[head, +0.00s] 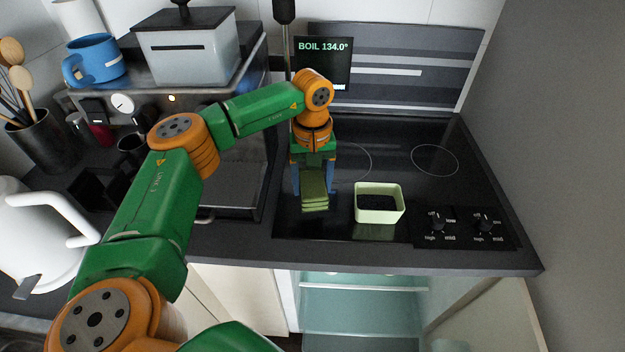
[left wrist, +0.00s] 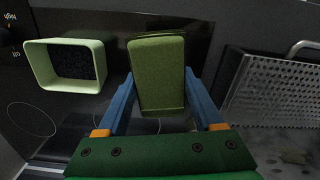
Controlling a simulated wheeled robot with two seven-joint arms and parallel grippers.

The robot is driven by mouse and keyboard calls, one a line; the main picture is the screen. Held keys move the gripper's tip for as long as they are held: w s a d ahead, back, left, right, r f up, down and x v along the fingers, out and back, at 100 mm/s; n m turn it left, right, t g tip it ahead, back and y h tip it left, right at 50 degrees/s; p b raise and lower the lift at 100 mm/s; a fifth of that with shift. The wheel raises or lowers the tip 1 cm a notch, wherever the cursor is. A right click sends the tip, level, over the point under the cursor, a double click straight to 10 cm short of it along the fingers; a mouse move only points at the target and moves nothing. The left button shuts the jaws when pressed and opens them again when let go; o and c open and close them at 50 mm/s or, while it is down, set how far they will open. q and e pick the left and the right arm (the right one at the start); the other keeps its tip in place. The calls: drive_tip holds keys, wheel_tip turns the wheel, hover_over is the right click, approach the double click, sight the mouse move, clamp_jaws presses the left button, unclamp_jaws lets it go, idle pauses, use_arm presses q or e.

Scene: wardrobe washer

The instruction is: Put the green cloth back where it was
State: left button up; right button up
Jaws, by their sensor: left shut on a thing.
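The green cloth (head: 314,198) is a folded olive-green block over the front left of the black cooktop (head: 398,150). My left gripper (head: 313,186) points down and is shut on the cloth, with one blue finger on each side. In the left wrist view the cloth (left wrist: 158,72) sits between the fingers of the gripper (left wrist: 160,92). I cannot tell whether its underside touches the cooktop. A pale green open box (head: 379,216) with a dark inside stands just right of the cloth, apart from it. My right gripper is not in view.
Two knobs (head: 460,223) sit at the cooktop's front right. A display reading BOIL 134.0° (head: 323,50) stands behind. Left are an appliance with a perforated tray (left wrist: 285,90), a blue mug (head: 94,60) and a white kettle (head: 32,232). The cooktop's back right is clear.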

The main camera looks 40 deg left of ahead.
sight(312, 215)
use_arm(q)
wheel_tip(312, 215, down, 7)
drive_tip(key=b, duration=0.4)
drive_tip(key=shift+f+b, duration=0.15)
drive_tip(key=shift+b, duration=0.15)
drive_tip(key=shift+f, duration=0.35)
drive_tip(key=o, duration=1.4)
drive_tip(key=shift+r, duration=0.1)
wheel_tip(312, 215, up, 10)
drive_tip(key=p, duration=0.8)
